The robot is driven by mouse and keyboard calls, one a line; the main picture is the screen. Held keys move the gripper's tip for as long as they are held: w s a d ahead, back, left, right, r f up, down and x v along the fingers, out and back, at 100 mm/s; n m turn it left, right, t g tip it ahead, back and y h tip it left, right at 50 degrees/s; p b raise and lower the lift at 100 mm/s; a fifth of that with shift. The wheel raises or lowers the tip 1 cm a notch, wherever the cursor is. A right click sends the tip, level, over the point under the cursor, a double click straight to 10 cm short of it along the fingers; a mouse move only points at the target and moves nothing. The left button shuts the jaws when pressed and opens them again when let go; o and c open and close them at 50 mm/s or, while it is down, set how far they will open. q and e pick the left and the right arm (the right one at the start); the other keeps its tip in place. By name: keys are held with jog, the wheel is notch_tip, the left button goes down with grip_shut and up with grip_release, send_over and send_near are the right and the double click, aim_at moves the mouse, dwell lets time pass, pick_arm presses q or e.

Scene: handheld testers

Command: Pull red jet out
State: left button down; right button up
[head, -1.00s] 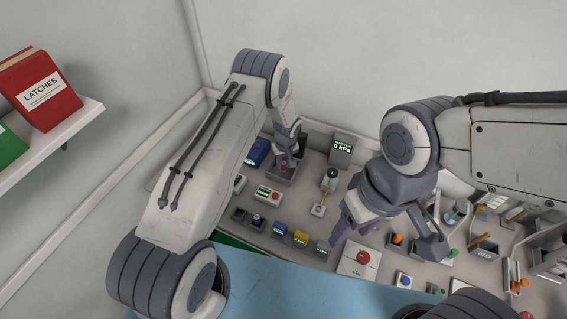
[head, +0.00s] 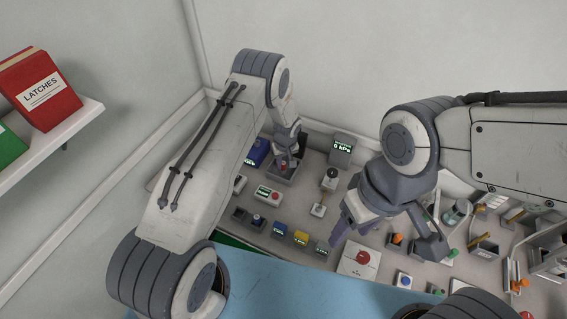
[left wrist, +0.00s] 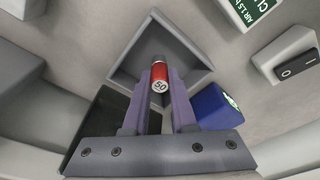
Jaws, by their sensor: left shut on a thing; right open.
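The red jet (left wrist: 160,76) is a small red cylinder with a white end marked "50" in the left wrist view. It sits at a grey square holder (left wrist: 188,48) with raised walls. My left gripper (left wrist: 160,88) is shut on the red jet, one purple finger on each side. In the head view the red jet (head: 284,167) shows small at the tips of my left gripper (head: 285,160), inside the grey holder. Whether the jet's far end is still seated is hidden. My right gripper (head: 345,222) is open and empty above the table, to the right.
A blue tester (left wrist: 216,106) stands close beside the holder. A grey gauge reading "0 kPa" (head: 341,150) is to its right. Several small testers, buttons and bins cover the table (head: 322,262). A shelf (head: 60,140) with a red "LATCHES" binder (head: 40,92) is at the left wall.

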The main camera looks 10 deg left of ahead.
pick_arm(q)
jog(key=shift+r, duration=0.1)
jog(key=shift+r+p, duration=1.4)
jog(key=shift+r, duration=1.1)
